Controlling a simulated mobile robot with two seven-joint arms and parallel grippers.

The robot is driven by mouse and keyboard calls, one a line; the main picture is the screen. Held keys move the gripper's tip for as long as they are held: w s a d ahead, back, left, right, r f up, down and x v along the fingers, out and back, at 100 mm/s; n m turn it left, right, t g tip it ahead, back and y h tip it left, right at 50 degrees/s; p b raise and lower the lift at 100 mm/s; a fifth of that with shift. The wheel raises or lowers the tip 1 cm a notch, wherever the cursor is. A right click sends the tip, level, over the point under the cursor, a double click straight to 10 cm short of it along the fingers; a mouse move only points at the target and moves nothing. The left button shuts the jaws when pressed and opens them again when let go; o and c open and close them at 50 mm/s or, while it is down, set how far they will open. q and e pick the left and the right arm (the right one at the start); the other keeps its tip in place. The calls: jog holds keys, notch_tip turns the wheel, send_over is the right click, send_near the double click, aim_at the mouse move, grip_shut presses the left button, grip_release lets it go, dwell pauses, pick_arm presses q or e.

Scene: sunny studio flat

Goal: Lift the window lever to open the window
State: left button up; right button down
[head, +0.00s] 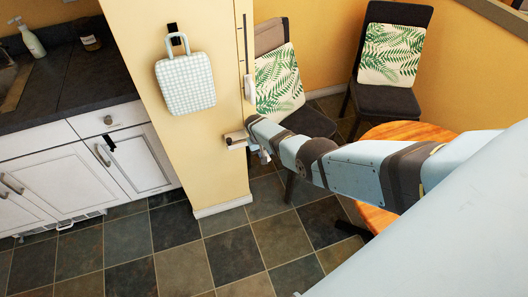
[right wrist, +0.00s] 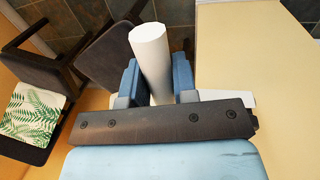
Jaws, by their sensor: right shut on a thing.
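My right gripper (head: 248,141) is at the edge of the yellow wall, with my arm reaching in from the right. It is shut on a white cylindrical bar, which stands between its two blue fingers in the right wrist view (right wrist: 152,60). In the head view the bar's pale end (head: 235,146) sticks out to the left of the gripper. The bar looks like a lever handle, but I cannot tell what it is fixed to. No window pane shows in either view. My left gripper is not in view.
The yellow wall end (head: 205,165) with a hanging checked bag (head: 186,84) is beside the gripper. Dark chairs (head: 397,78) with leaf-print cushions and a round wooden table (head: 378,216) stand right. A dark counter (head: 62,84) is at left. The tiled floor (head: 150,240) in front is clear.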

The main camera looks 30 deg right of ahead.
dwell(0.3)
jog(key=c, duration=0.9)
grip_release()
jog(key=shift+r, duration=0.1)
jog(key=r+p, duration=0.2)
jog(key=r, duration=0.1)
jog(key=a+r+p, duration=0.1)
jog(key=r, duration=0.1)
jog(key=shift+w+r, duration=0.2)
jog(key=r, duration=0.2)
jog(key=a+r+p, duration=0.1)
jog(key=r, duration=0.5)
jog(key=shift+w+a, duration=0.2)
jog(key=shift+a, duration=0.05)
